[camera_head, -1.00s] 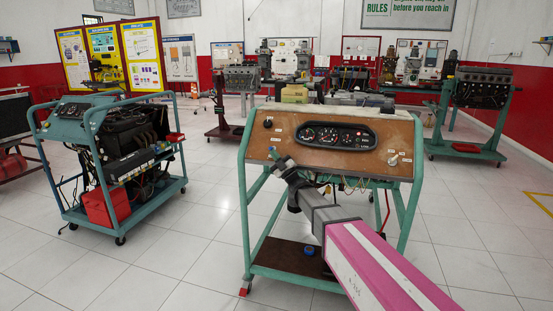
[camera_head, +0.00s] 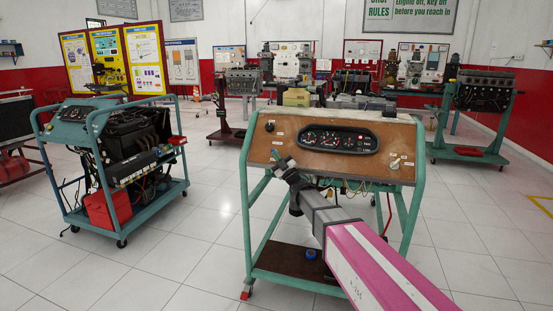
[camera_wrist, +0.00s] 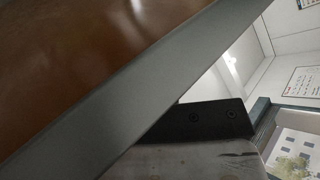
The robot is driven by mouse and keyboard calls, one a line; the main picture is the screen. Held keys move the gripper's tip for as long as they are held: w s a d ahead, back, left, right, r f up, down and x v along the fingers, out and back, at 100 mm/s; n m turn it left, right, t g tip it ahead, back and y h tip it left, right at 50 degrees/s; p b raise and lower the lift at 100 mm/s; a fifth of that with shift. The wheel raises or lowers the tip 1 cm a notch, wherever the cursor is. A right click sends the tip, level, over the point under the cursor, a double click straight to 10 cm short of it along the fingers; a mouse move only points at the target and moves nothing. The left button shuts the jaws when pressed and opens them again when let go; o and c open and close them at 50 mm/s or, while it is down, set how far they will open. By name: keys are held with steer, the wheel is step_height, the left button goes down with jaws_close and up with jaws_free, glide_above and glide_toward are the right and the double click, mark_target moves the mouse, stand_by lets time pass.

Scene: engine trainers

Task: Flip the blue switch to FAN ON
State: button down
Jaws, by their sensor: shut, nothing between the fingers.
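The brown instrument panel (camera_head: 375,165) sits on a teal wheeled stand in the head view. It carries a black gauge cluster (camera_head: 337,139), a black knob (camera_head: 270,127) at upper left and a key-like switch (camera_head: 395,163) at right. My gripper (camera_head: 281,162) is shut and empty, in front of the panel's lower left part. I cannot tell whether its tip touches the panel.
The stand's lower shelf (camera_head: 285,262) holds a small blue round object (camera_head: 311,254). Wires hang below the panel. Another engine trainer cart (camera_head: 115,165) stands at left. More engine stands and boards line the back. The tiled floor between the carts is clear.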

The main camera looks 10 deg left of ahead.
steer(key=r+m+h, duration=0.1)
steer(key=m, duration=0.1)
steer(key=m+h, duration=0.2)
steer(key=r+m+h, duration=0.1)
steer(key=m+h, duration=0.1)
steer(key=shift+w+r+m+t, duration=0.3)
steer(key=shift+w+r+m, duration=0.05)
steer(key=shift+w+m, duration=0.05)
steer(key=shift+s+d, duration=0.1)
steer(key=shift+s, duration=0.05)
steer(key=s+r+v, duration=0.1)
steer(key=r+v, duration=0.1)
steer(key=v, duration=1.1)
steer(key=shift+s+d, duration=0.15)
steer(key=shift+d, duration=0.05)
steer(key=shift+f, duration=0.1)
